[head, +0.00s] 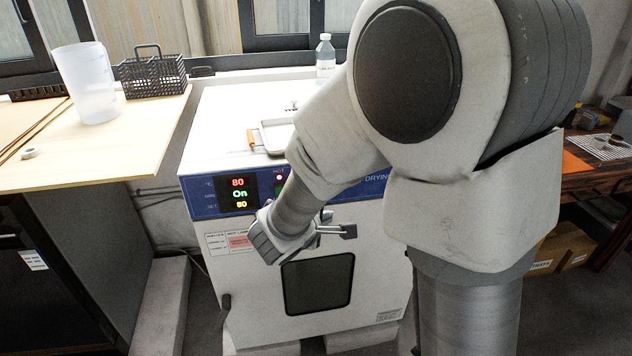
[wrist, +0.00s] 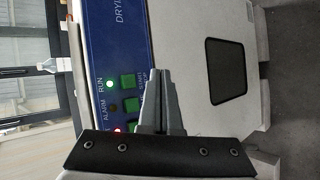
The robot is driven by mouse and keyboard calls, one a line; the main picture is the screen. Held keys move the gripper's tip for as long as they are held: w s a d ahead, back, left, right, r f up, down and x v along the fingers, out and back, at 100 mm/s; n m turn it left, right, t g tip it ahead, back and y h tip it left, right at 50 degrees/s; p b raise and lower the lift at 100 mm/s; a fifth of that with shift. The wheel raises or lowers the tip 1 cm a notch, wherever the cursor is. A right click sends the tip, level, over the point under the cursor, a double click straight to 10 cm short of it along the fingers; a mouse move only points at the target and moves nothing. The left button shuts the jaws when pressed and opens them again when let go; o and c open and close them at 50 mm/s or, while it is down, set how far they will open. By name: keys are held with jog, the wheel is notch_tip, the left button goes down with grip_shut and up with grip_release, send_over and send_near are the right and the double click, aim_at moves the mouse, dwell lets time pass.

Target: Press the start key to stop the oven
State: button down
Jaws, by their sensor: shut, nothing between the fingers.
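The drying oven (head: 216,268) is white with a blue control panel (head: 205,208). Its display (head: 238,193) reads 80 in red, "On" in green and 80 in yellow. The wrist view shows green keys in a row on the panel: one (wrist: 127,82) beside the lit green RUN lamp (wrist: 110,84), and one (wrist: 131,105) beside the unlit ALARM lamp (wrist: 111,106). Their small labels are partly hidden by my fingers. My gripper (wrist: 160,74) is shut and empty, in front of the panel beside the keys; contact cannot be told.
A metal tray (head: 275,140) and a bottle (head: 325,60) stand on the oven top. The door has a handle (head: 340,231) and a dark window (head: 318,284). A bench (head: 130,160) at left holds a beaker (head: 86,85) and a black basket (head: 152,75).

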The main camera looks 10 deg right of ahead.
jog(key=w, duration=0.7)
jog(key=shift+p, duration=0.45)
jog(key=shift+w, duration=0.2)
dwell(1.4)
jog(key=shift+w+b, duration=0.3)
jog(key=shift+b, duration=0.1)
jog(key=shift+w, duration=0.8)
dwell(0.7)
jog(key=shift+s, duration=0.1)
jog(key=shift+s+b, duration=0.85)
jog(key=shift+s, duration=0.3)
